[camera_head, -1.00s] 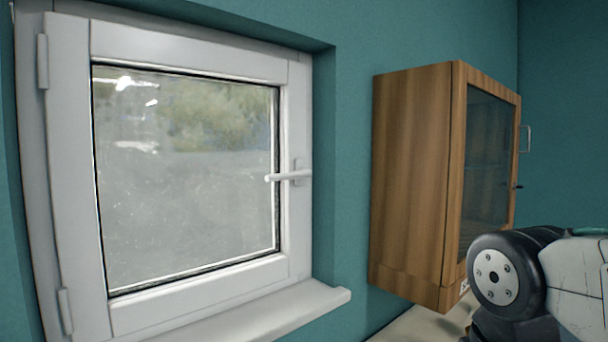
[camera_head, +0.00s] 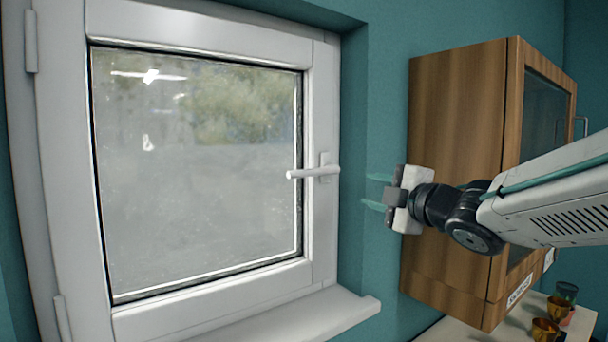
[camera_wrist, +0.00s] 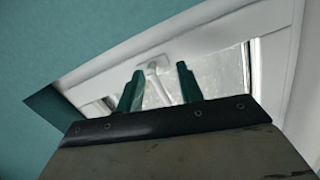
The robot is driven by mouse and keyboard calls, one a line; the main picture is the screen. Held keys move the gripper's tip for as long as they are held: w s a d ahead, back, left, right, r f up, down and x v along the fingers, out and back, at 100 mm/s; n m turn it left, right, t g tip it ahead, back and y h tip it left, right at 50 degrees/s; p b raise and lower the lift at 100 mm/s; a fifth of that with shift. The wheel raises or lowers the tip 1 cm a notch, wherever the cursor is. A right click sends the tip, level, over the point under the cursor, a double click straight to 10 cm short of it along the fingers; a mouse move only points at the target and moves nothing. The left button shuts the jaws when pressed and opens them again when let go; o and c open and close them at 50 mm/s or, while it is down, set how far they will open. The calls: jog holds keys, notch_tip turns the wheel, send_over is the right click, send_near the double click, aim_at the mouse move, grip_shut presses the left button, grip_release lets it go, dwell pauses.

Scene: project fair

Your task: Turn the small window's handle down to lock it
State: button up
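The small window (camera_head: 320,110) has a white frame and sits shut in the wall at left in the head view. Its white handle (camera_head: 314,172) is on the right side of the sash and lies about horizontal, its lever pointing left. My gripper (camera_head: 376,192) is to the right of the handle, apart from it, with its two green fingers pointing left and spread with a gap. In the wrist view, the handle (camera_wrist: 158,82) shows beyond and between the open fingers (camera_wrist: 160,90). Nothing is held.
A wooden wall cabinet (camera_head: 455,150) with a glass door is close behind my gripper. Below it, a pale counter (camera_head: 455,330) holds amber cups (camera_head: 545,330) and a dark green one (camera_head: 566,291). A white sill (camera_head: 340,315) juts out under the window.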

aim_at(307, 175)
jog(key=a+r+n+g+y, duration=0.1)
jog(key=a+n+y, duration=0.1)
jog(key=a+n, duration=0.1)
jog(key=w+a+r+n+g+y, duration=0.1)
jog(key=a+n+g+y, duration=0.1)
jog(key=a, duration=0.4)
jog(key=a+r+n+g+y, duration=0.1)
jog(key=a+n+g+y, duration=0.1)
jog(key=a+n+y, duration=0.2)
jog(key=shift+w+a, duration=0.4)
jog(key=shift+a, duration=0.05)
jog(key=shift+c, duration=0.4)
grip_shut()
